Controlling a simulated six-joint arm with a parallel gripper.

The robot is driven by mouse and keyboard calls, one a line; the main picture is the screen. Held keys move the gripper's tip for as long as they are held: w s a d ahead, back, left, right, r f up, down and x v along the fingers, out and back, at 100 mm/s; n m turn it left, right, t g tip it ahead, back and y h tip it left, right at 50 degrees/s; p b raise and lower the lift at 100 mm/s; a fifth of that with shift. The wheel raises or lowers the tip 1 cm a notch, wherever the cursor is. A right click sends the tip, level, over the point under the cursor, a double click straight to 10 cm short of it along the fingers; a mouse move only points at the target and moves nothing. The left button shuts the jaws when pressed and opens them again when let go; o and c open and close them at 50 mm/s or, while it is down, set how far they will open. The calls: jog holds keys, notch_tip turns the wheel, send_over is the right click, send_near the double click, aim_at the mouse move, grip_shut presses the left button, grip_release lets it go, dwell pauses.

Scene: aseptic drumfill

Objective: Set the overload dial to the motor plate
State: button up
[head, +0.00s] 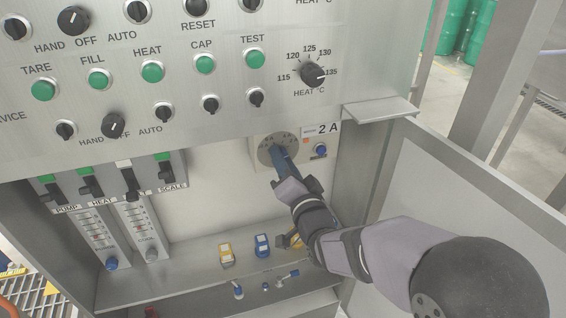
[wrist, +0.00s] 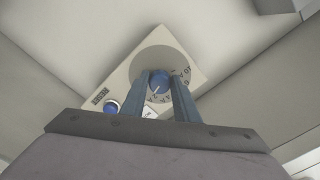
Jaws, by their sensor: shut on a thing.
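The overload dial (wrist: 159,84) is a small blue knob with a pale pointer line, set in a round grey scale (wrist: 150,62) on a beige block. My gripper (wrist: 161,92) is shut on the knob, one blue finger on each side. In the head view my gripper (head: 280,158) reaches the scale disc (head: 268,150) and hides the knob. The motor plate (head: 322,129) beside the block's top reads "2 A".
Above is a steel panel (head: 200,100) with several knobs and green buttons. A small ledge (head: 380,111) juts out at right, over an open door (head: 470,200). Switches (head: 128,182) line the left. Yellow (head: 226,254) and blue (head: 262,245) items sit on the shelf below.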

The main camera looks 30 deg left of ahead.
dwell(0.3)
jog(key=o, duration=1.1)
jog(key=shift+c, duration=0.2)
jog(key=v, duration=0.7)
jog(key=shift+d+b, duration=0.2)
jog(key=shift+b, duration=0.2)
jog(key=shift+s, duration=0.15)
